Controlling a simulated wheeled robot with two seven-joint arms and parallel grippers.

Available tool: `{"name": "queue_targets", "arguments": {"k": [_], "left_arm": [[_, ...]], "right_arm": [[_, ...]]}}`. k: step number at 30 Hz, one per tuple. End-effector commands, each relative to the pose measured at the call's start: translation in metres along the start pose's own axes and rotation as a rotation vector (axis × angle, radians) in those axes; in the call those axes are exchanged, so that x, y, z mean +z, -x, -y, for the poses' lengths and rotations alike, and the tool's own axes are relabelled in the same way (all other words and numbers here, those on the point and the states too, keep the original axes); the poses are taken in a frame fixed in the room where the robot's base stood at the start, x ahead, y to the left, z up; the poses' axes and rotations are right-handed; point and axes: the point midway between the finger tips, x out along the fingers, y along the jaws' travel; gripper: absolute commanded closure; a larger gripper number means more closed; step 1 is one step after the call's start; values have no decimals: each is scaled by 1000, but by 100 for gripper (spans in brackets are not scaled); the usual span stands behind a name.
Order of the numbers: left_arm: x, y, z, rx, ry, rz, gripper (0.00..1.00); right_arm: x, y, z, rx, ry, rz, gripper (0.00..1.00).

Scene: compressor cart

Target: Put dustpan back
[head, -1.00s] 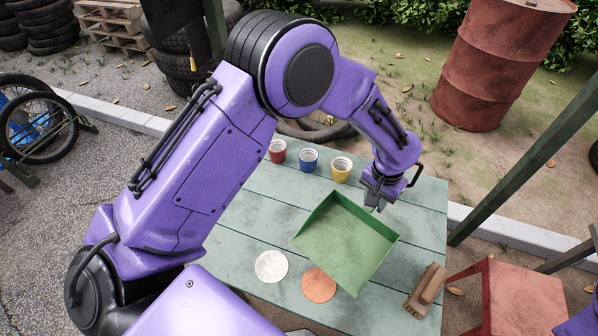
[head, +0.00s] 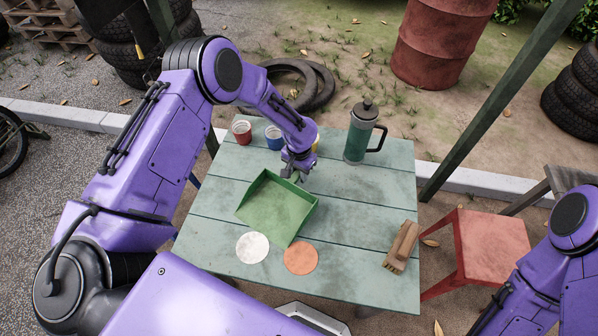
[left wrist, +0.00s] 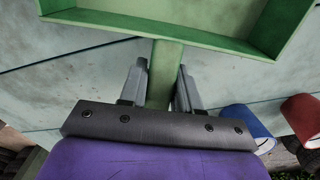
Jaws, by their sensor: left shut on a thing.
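A green dustpan (head: 277,207) is above or on the green plank table (head: 350,265); I cannot tell whether it touches the boards. Its open pan faces the front of the table, behind a white disc (head: 252,247) and an orange disc (head: 300,258). My left gripper (head: 292,176) is shut on the dustpan's handle at the pan's back side. In the left wrist view the green handle (left wrist: 163,75) runs between the two fingers of my left gripper (left wrist: 161,85). My right arm shows at the lower right of the head view, but its gripper is outside it.
A red cup (head: 242,132), a blue cup (head: 274,138) and a mostly hidden yellow cup stand along the back edge. A green flask (head: 358,138) stands at the back right. A wooden brush (head: 402,246) lies at the right edge, beside a red stool (head: 490,246). The centre-right boards are clear.

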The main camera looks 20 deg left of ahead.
Motion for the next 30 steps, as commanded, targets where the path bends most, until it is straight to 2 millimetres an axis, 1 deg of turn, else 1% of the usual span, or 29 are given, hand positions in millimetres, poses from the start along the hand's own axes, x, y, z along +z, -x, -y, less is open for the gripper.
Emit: {"name": "queue_targets", "arguments": {"k": [8, 9, 11, 12, 19, 22, 23, 26, 30], "left_arm": [[0, -2, 0, 0, 0, -1, 98], [0, -3, 0, 0, 0, -1, 65], [0, -2, -1, 1, 0, -1, 45], [0, -2, -1, 1, 0, -1, 43], [0, -2, -1, 1, 0, -1, 43], [-1, 5, 0, 0, 0, -3, 43], [-2, 9, 0, 0, 0, -4, 43], [-2, 31, -1, 0, 0, -6, 43], [-2, 69, 0, -1, 0, -6, 43]], "right_arm": [[0, -1, 0, 0, 0, 0, 57], [0, -1, 0, 0, 0, 0, 57], [0, -1, 0, 0, 0, 0, 57], [0, -1, 0, 0, 0, 0, 57], [0, 0, 0, 0, 0, 0, 57], [0, 0, 0, 0, 0, 0, 57], [0, 0, 0, 0, 0, 0, 57], [0, 1, 0, 0, 0, 0, 57], [0, 1, 0, 0, 0, 0, 57]]}}
